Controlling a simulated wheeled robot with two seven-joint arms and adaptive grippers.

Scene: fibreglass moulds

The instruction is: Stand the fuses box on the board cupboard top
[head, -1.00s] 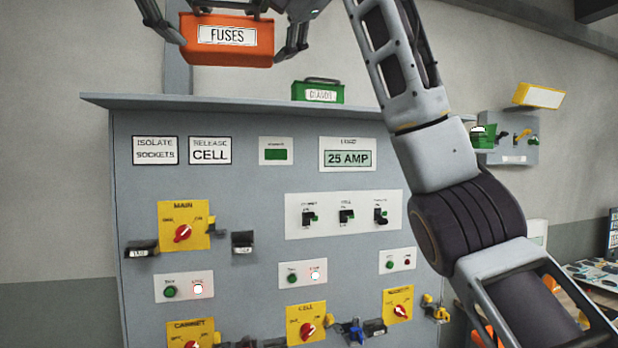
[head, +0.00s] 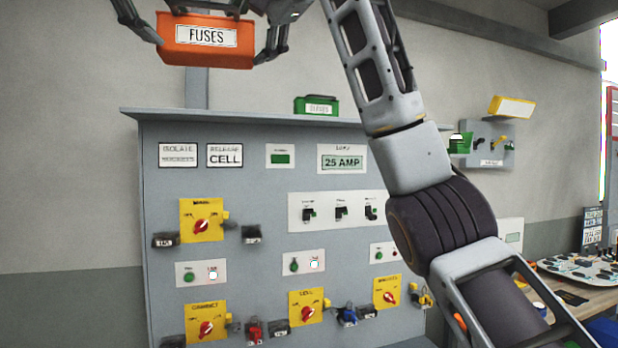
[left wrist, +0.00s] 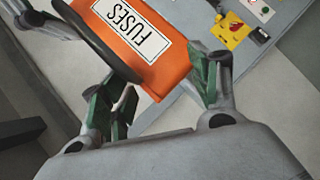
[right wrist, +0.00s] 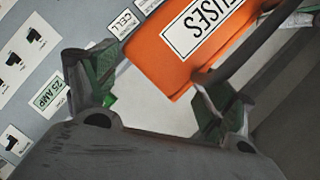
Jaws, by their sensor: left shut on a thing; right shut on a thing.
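The orange fuses box (head: 205,54) has a white FUSES label and hangs in the air above the left part of the board cupboard top (head: 235,114). Clear wall shows between the box and the top. My left gripper (head: 140,24) is shut on the box's left end, and my right gripper (head: 277,32) on its right end. The box looks nearly level. It fills much of the left wrist view (left wrist: 165,62) and also shows in the right wrist view (right wrist: 165,60). The grippers' upper parts are cut off by the head view's top edge.
A green labelled box (head: 317,106) stands on the cupboard top, right of the fuses box. My right arm crosses in front of the cupboard's right side. A wall panel (head: 487,140) and a bench with a white tray (head: 585,268) are further right. The top's left part looks clear.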

